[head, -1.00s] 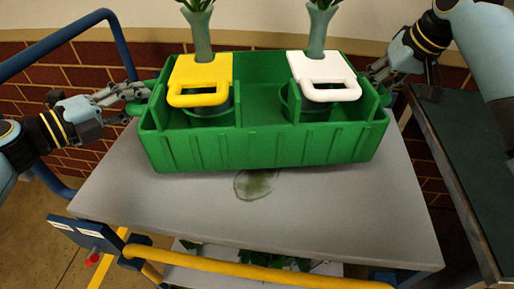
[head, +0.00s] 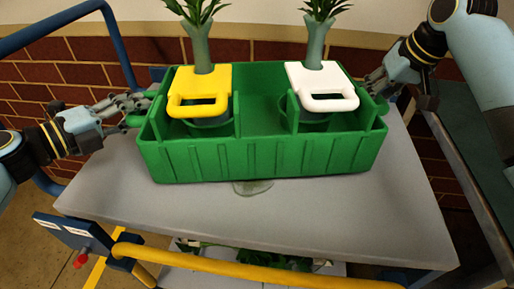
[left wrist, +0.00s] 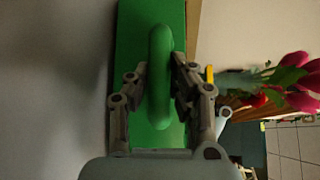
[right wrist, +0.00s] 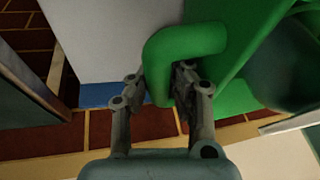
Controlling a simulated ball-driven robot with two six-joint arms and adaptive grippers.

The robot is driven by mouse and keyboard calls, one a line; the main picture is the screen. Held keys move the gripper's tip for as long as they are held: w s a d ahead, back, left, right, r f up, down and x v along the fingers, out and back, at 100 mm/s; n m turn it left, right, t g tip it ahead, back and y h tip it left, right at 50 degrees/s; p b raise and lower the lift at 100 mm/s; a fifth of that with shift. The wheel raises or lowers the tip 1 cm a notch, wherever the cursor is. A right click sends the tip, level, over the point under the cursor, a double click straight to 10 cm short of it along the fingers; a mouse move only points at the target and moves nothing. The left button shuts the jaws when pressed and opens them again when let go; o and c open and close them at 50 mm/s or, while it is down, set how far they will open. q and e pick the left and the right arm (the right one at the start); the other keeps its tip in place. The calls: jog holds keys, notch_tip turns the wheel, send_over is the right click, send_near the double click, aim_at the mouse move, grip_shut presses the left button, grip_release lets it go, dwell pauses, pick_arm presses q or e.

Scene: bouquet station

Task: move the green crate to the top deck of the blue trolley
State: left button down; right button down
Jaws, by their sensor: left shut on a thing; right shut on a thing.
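The green crate (head: 262,155) is over the grey top deck (head: 330,220) of the blue-framed trolley (head: 110,40) in the head view. It looks about level; I cannot tell whether its base touches the deck. It holds a yellow-handled carrier (head: 205,78) and a white-handled carrier (head: 318,75), each with a pale green vase. My left gripper (head: 146,105) is shut on the crate's left handle, a green loop (left wrist: 160,45) in the left wrist view. My right gripper (head: 378,88) is shut on the right handle, which shows in the right wrist view (right wrist: 185,42).
A yellow bar (head: 240,266) runs along the trolley's near side, with a blue box with a red knob (head: 80,260) at left. Greenery lies below the deck. A dark green surface (head: 470,150) stands at right. The near deck is clear except for a greenish patch (head: 252,187).

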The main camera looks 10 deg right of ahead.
pick_arm(q)
jog(key=shift+a+f+b, duration=0.15)
jog(key=shift+f+b, duration=0.25)
jog(key=shift+f, duration=0.2)
pick_arm(e)
jog(key=shift+d+f, duration=0.2)
jog(key=shift+f, duration=0.35)
pick_arm(q)
jog(key=c, duration=1.5)
grip_release()
pick_arm(e)
jog(key=c, duration=1.6)
grip_release()
pick_arm(q)
jog(key=o, duration=0.3)
jog(key=shift+s+r, duration=0.1)
pick_arm(e)
jog(key=o, duration=0.3)
jog(key=shift+s+r, duration=0.1)
jog(key=shift+a, duration=0.1)
pick_arm(q)
jog(key=shift+o, duration=0.4)
jog(key=o, duration=0.7)
pick_arm(e)
jog(key=shift+a, duration=0.1)
pick_arm(q)
jog(key=shift+s, duration=0.1)
